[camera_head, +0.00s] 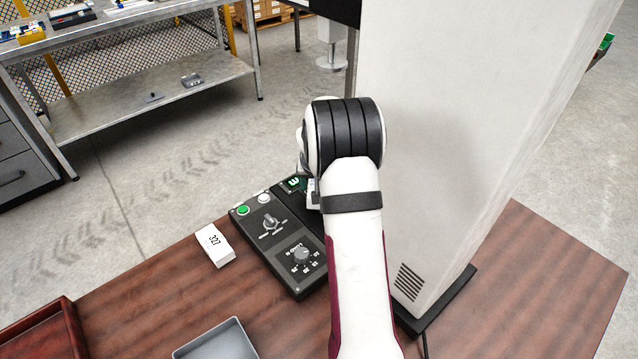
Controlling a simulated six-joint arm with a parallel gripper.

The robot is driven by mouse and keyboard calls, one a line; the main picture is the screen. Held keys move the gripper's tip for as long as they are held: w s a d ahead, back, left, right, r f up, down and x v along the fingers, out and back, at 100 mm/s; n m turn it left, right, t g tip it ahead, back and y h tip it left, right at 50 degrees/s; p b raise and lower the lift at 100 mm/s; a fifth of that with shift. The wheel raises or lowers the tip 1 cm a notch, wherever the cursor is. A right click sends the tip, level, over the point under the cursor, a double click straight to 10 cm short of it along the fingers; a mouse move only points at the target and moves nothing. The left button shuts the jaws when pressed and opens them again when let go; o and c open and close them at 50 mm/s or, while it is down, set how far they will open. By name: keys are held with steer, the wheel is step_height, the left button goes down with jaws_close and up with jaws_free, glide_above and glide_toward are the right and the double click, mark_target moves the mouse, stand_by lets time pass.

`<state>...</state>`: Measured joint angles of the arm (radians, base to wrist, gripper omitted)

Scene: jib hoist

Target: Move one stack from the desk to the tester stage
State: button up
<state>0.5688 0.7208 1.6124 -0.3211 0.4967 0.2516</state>
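My arm reaches up from the bottom over the wooden desk (150,290). Its bent joint covers part of a black control panel. A small pale part (312,190) shows left of my arm by the panel; I cannot tell whether it belongs to my gripper. My gripper's fingers cannot be made out. No stack and no tester stage can be clearly identified. The control panel (268,246) has a green button, a white button, a lever switch and a round dial. A small green lit display (293,182) sits at its far end, partly hidden.
A white block marked 327 (216,246) lies left of the panel. A grey tray (216,342) and a red-brown tray (45,335) are cut off at the bottom. A tall white column (470,130) stands right of my arm. A metal workbench (130,15) stands behind.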

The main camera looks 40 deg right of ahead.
steer(key=shift+o, duration=0.5)
steer(key=shift+r, duration=0.1)
steer(key=shift+r, duration=0.35)
steer(key=v, duration=1.2)
steer(key=s+a+r+n+g+y, duration=0.1)
steer(key=s+a+r, duration=0.1)
steer(key=s+a, duration=0.5)
steer(key=s+a+r+n+y, duration=0.1)
steer(key=s+a, duration=0.2)
steer(key=a, duration=0.7)
steer(key=s+a+f+g+y, duration=0.1)
steer(key=s+a, duration=0.5)
steer(key=s, duration=0.2)
steer(key=s+a+n+g+y, duration=0.1)
steer(key=s+a+y, duration=0.1)
steer(key=s+a, duration=0.5)
steer(key=s, duration=0.2)
steer(key=shift+s+f, duration=0.25)
steer(key=shift+f, duration=0.15)
